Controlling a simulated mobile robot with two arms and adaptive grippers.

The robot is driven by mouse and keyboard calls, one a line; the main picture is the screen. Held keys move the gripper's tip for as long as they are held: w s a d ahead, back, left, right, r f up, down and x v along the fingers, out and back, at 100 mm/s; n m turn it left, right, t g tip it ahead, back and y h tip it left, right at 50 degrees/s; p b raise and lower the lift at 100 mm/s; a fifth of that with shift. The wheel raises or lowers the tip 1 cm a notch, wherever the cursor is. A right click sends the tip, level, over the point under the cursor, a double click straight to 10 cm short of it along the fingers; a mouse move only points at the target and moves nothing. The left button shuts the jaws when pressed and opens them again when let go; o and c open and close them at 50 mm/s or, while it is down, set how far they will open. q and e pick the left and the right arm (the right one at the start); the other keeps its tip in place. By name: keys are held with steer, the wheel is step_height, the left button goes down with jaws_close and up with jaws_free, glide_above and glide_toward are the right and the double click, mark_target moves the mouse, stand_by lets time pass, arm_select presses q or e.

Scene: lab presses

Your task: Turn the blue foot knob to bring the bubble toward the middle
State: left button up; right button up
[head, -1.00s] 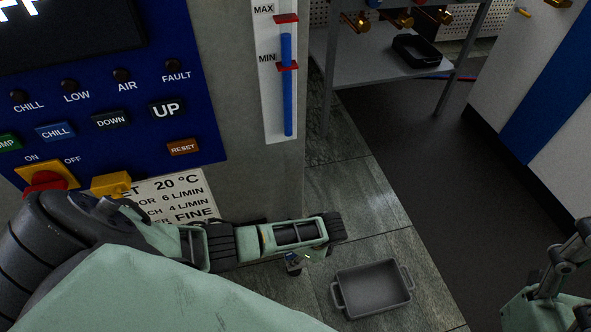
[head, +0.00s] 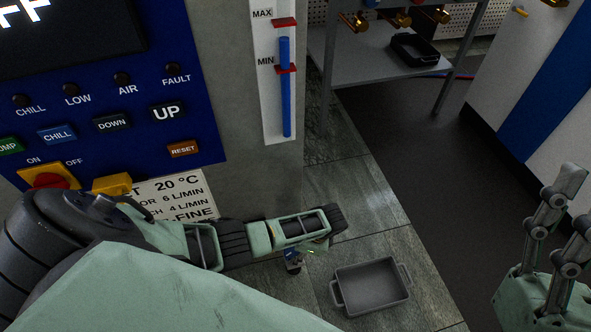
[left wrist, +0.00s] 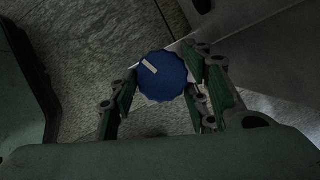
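The blue foot knob (left wrist: 162,76) is round and ridged, with a white mark on its upper left. It shows in the left wrist view, between the two fingers of my left gripper (left wrist: 160,82). The fingers lie close against its left and right sides and appear closed on it. The bubble is not visible in either view.
The machine's blue control panel (head: 110,120) is at left, with a label plate (head: 180,198) below and a level gauge (head: 285,85) beside it. A grey tray (head: 371,287) lies on the floor. A metal shelf (head: 375,70) stands behind. Dark floor at right is clear.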

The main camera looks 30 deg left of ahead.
arm_select(q)
steer(key=o, duration=0.4)
steer(key=shift+s+a+f, duration=0.15)
steer(key=shift+s, duration=0.25)
steer(key=shift+c, duration=0.2)
steer(key=shift+o, duration=0.2)
steer(key=shift+w, duration=0.15)
steer(key=shift+w, duration=0.1)
steer(key=shift+r, duration=0.3)
steer(key=v, duration=1.1)
steer(key=shift+d+r, duration=0.2)
steer(key=shift+d, duration=0.05)
